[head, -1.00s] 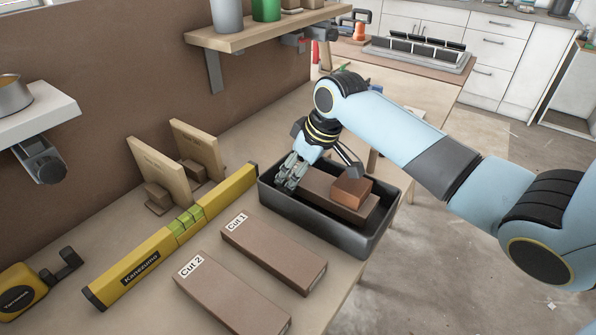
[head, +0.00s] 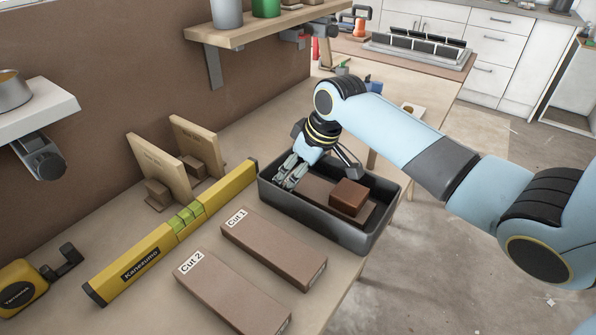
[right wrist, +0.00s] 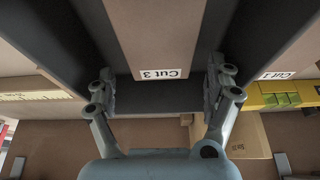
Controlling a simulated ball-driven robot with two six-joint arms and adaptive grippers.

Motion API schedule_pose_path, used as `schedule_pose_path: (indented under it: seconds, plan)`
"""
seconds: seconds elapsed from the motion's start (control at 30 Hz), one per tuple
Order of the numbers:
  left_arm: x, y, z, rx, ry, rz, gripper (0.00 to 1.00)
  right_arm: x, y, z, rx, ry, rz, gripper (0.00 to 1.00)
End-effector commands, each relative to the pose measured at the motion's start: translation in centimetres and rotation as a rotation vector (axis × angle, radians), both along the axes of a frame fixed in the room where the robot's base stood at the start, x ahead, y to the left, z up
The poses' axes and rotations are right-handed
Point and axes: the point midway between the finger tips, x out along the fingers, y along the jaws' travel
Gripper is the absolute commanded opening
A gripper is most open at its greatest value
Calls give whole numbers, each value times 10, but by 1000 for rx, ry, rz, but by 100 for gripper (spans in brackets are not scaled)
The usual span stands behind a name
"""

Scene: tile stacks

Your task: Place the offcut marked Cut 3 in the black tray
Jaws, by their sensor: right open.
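The offcut marked Cut 3 (right wrist: 158,40) is a long brown board whose label shows upside down in the right wrist view. In the head view the board (head: 318,189) lies in the black tray (head: 330,235), its label hidden by my right gripper. A small brown block (head: 349,196) appears to rest on top of it. My right gripper (head: 289,176) reaches into the tray's left end. Its fingers are open, one on each side of the board's labelled end, with gaps in the right wrist view (right wrist: 160,84). My left gripper is not in view.
Boards marked Cut 1 (head: 275,250) and Cut 2 (head: 232,295) lie in front of the tray. A yellow level (head: 150,255) lies to its left, with wooden bookend-like pieces (head: 160,170) behind. A shelf (head: 260,33) overhangs the bench.

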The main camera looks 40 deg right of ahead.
Motion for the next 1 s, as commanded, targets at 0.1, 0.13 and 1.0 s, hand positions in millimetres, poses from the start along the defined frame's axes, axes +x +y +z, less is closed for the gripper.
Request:
schedule_pose_path:
  seconds: [0.1, 0.13, 1.0]
  plan:
    - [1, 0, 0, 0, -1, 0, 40, 0, 0, 1, 0, 0, 0, 86]
    - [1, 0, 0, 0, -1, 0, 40, 0, 0, 2, 0, 0, 0, 86]
    - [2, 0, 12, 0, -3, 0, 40, -44, -13, 123, 0, 0, 0, 86]
